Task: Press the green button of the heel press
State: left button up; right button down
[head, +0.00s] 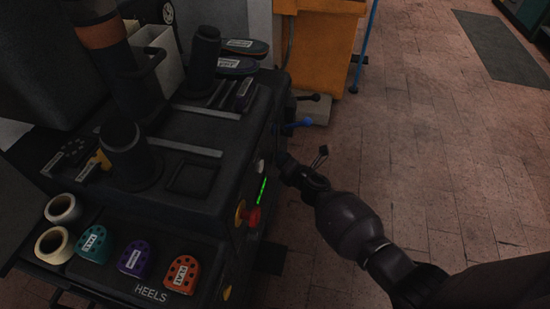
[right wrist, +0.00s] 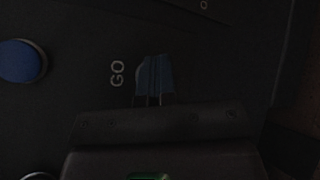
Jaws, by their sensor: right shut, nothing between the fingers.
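The heel press (head: 190,185) is a dark machine filling the left of the head view. My right gripper (head: 281,160) is shut and empty, held against or just off the press's right side panel. In the right wrist view its fingertips (right wrist: 154,78) are right beside the white GO label (right wrist: 117,74). A pale curved edge shows behind the fingers; the rest of that part is hidden. My left gripper is not in view.
A blue button (right wrist: 20,61) lies left of the GO label. On the press side are a red knob (head: 251,216), a green light strip (head: 262,190) and a blue-knobbed lever (head: 306,122). Coloured heels (head: 181,274) lie at the front. Brick floor (head: 440,140) is open to the right.

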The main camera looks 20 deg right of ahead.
jog(key=shift+s+d, duration=0.5)
jog(key=shift+d, duration=0.15)
jog(key=s+d, duration=0.1)
jog(key=d, duration=0.1)
jog(key=s+d, duration=0.2)
jog(key=shift+d, duration=0.1)
dwell(0.7)
dwell(0.6)
